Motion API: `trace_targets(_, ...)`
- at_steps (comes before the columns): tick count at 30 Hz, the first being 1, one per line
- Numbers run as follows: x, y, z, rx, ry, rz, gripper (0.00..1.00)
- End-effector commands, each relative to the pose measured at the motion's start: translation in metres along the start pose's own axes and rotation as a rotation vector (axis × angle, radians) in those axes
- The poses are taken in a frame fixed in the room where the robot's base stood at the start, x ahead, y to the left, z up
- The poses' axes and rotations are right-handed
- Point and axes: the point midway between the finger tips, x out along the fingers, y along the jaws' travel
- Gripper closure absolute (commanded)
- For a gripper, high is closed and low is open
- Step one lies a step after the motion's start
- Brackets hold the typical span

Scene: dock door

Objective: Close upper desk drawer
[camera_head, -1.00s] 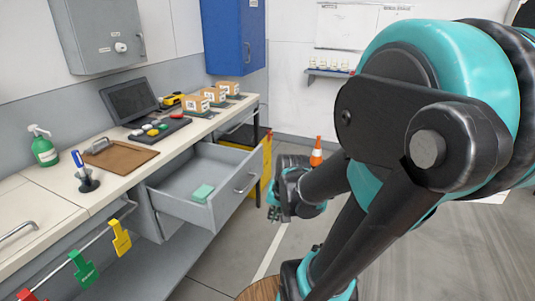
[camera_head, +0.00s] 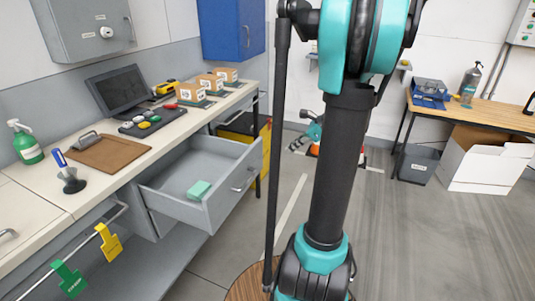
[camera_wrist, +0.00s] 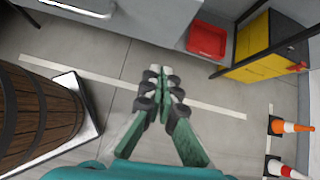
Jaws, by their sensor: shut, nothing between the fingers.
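The upper desk drawer (camera_head: 222,211) stands pulled out of the desk in the head view, with a grey front and a bar handle (camera_head: 243,181). A small green block (camera_head: 199,190) lies inside it. My gripper (camera_head: 297,146) shows small beyond the drawer's right side, over the floor and apart from the drawer, partly hidden by my arm. In the wrist view my gripper (camera_wrist: 160,76) is shut and empty, its green fingers together above the floor. A grey front with a bar handle (camera_wrist: 80,9) shows at that view's top edge, probably the drawer.
The desk top (camera_head: 125,175) holds a monitor, clipboard, boxes and a spray bottle. A barrel (camera_wrist: 38,115) stands left in the wrist view. A red bin (camera_wrist: 207,40), a yellow cabinet (camera_wrist: 262,48) and traffic cones (camera_wrist: 292,127) are at right. Floor lies between.

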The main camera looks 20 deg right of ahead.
Motion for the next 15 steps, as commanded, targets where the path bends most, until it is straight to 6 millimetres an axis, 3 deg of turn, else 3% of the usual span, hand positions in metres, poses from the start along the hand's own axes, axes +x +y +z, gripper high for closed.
trace_targets(3,-0.006,-0.012,-0.002,0.082,-0.029,-0.004,1.0)
trace_targets(7,0.001,-0.013,-0.001,0.096,-0.035,-0.003,1.0)
trace_targets(15,0.048,-0.012,0.001,0.09,-0.033,-0.001,1.0)
